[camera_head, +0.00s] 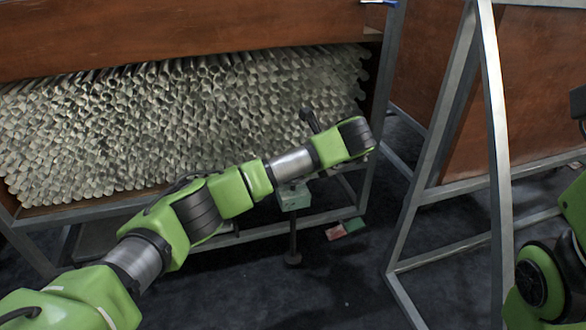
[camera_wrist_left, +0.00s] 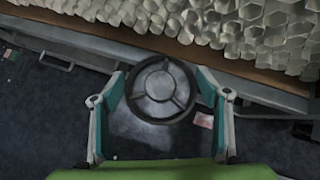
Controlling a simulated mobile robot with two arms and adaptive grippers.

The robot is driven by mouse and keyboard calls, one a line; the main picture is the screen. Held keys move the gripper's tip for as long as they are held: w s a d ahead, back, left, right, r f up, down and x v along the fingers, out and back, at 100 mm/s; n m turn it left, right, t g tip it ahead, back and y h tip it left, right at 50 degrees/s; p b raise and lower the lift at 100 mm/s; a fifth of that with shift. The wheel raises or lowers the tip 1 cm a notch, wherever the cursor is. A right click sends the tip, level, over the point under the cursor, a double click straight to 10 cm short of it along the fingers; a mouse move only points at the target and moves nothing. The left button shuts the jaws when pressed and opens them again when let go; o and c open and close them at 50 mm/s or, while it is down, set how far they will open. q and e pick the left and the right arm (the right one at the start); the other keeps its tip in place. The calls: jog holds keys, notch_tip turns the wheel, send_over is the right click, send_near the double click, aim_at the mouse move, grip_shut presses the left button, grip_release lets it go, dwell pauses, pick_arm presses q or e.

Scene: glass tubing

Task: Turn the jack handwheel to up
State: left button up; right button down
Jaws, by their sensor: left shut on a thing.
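The jack handwheel (camera_wrist_left: 160,88), a dark ring with three spokes, shows in the left wrist view. My left gripper (camera_wrist_left: 161,84) has one teal finger on each side of the wheel and is shut on its rim. In the head view my left arm reaches across from the lower left and hides the wheel and the fingers. A pale green block (camera_head: 293,197) on a dark post shows just below the arm; I cannot tell whether it belongs to the jack. My right gripper is not in view.
A rack of stacked glass tubes (camera_head: 180,125) in a metal frame stands behind my left arm. A red and green card (camera_head: 345,229) lies near the rack's foot. A second metal frame (camera_head: 497,150) stands at the right. The dark floor (camera_head: 330,285) in front is clear.

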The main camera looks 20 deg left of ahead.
pick_arm(q)
jog(key=shift+f+n+g+y, duration=0.15)
jog(key=shift+n+g+y, duration=0.45)
jog(key=shift+n+g, duration=0.85)
jog(key=shift+n, duration=0.55)
jog(key=o, duration=1.1)
jog(key=v, duration=1.2)
